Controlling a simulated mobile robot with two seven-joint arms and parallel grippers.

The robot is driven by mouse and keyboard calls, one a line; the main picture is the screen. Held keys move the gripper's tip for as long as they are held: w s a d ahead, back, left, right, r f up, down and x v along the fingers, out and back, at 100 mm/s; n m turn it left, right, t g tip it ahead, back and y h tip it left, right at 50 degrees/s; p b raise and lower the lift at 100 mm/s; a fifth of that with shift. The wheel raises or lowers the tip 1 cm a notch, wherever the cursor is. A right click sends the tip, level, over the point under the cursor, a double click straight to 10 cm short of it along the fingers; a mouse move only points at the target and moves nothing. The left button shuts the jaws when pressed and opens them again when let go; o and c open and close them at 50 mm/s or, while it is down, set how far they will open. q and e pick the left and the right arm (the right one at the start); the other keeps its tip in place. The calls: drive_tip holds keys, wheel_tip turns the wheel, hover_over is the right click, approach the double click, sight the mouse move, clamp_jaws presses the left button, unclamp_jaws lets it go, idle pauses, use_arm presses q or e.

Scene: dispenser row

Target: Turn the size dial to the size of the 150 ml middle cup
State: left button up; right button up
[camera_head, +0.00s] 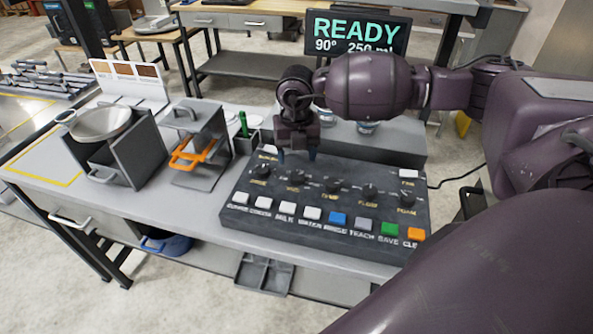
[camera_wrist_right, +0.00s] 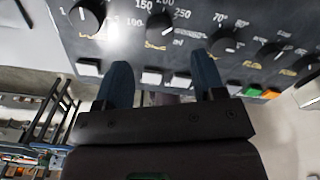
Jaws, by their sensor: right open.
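The size dial (camera_head: 297,176) is a black knob, second from the left in the dial row on the dark control panel (camera_head: 240,205). In the wrist view the size dial (camera_wrist_right: 158,28) has 150 and 250 printed around it; its pointer is hard to read. My right gripper (camera_head: 297,154) is open and empty, fingers pointing down just above the panel near this dial. In the wrist view its two blue fingertips (camera_wrist_right: 162,72) are spread apart, with the dial beyond the gap between them. Cups (camera_head: 367,127) stand behind the panel, partly hidden by my arm. My left gripper is out of view.
The screen (camera_head: 358,32) reads READY, 90° and 250 ml. Other dials, such as the neighbouring left knob (camera_wrist_right: 87,17), flank the size dial. Coloured buttons line the panel's front. A green-handled item in a holder (camera_head: 245,140) and a grey stand (camera_head: 200,125) are left of the panel.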

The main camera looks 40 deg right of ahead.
sight(297, 175)
wheel_tip(297, 175, down, 7)
drive_tip(key=shift+r, duration=0.2)
idle(0.3)
drive_tip(key=c, duration=0.9)
